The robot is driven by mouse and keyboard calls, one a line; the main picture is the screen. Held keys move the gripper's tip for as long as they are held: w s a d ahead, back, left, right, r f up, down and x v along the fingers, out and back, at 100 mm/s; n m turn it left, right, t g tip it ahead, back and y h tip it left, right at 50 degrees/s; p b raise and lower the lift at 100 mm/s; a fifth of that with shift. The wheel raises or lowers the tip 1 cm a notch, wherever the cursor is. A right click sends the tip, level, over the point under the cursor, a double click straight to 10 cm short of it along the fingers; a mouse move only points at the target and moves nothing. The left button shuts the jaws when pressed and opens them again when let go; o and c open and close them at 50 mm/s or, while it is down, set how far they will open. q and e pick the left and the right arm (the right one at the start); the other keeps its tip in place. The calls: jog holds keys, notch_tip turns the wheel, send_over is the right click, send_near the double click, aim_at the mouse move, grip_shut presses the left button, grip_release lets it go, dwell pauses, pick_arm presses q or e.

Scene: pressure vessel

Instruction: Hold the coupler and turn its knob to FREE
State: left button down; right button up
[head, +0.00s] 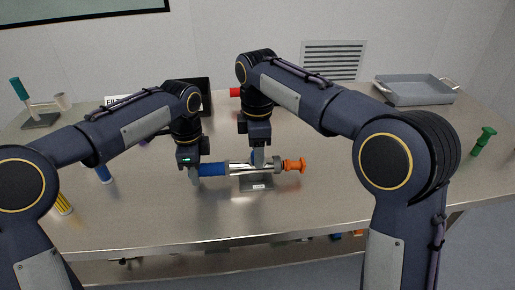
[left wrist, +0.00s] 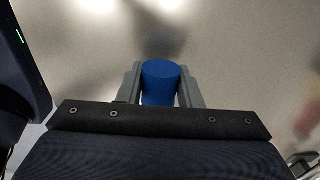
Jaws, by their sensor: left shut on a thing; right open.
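The coupler lies level across the picture, with a blue end (head: 212,169), a silver middle (head: 238,167) and an orange knob-like end (head: 293,165) at the right. My left gripper (head: 195,172) is shut on the blue end, which also shows between its fingers in the left wrist view (left wrist: 161,80). My right gripper (head: 258,158) points down at the silver part, left of the orange end. It is open; whether its fingers touch the coupler cannot be told. Any marking for FREE is too small to read.
A grey tray (head: 415,90) and a green object (head: 484,141) are at the right. A blue-capped item (head: 104,174) and a yellow one (head: 63,204) are at the left. The front table middle is clear.

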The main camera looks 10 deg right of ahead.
jog(key=c, duration=1)
